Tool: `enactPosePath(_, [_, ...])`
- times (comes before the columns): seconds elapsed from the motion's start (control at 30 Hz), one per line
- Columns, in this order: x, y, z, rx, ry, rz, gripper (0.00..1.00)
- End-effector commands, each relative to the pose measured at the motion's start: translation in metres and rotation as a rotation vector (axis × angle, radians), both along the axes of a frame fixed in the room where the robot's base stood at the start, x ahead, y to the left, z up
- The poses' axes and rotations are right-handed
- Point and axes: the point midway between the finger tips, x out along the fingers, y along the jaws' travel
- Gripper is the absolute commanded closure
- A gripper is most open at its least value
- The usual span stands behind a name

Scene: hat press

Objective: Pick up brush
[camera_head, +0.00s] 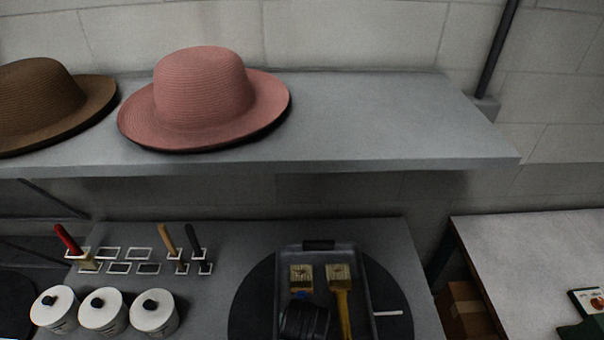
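Two flat brushes lie side by side in a dark tray (361,268) at the bottom centre. Both have square, pale yellow heads toward the back of the tray. The right brush (340,280) shows a yellow handle running toward the bottom edge. The left brush (302,277) shows its head and a bit of blue; the rest is hidden behind a dark, ribbed, rounded object (303,321). I cannot tell what this object is. I cannot make out my gripper in this view.
The tray rests on a round black disc (251,304) on a grey table. Left are three white lidded pots (102,311) and a wire rack (119,268) with upright handles. Above, a grey shelf (380,120) carries a pink hat (205,100) and a brown hat (40,105).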

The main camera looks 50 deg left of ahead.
Motion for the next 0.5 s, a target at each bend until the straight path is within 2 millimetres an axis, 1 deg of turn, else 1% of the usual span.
enactPosePath(0.27, [0.0008,0.0008,-0.0029,0.001,0.000,-0.001,0.38])
enactPosePath(0.37, [0.0009,0.0009,-0.0027,0.001,0.000,-0.001,0.54])
enactPosePath(0.5, [0.0008,0.0009,-0.0025,0.001,-0.001,0.000,0.79])
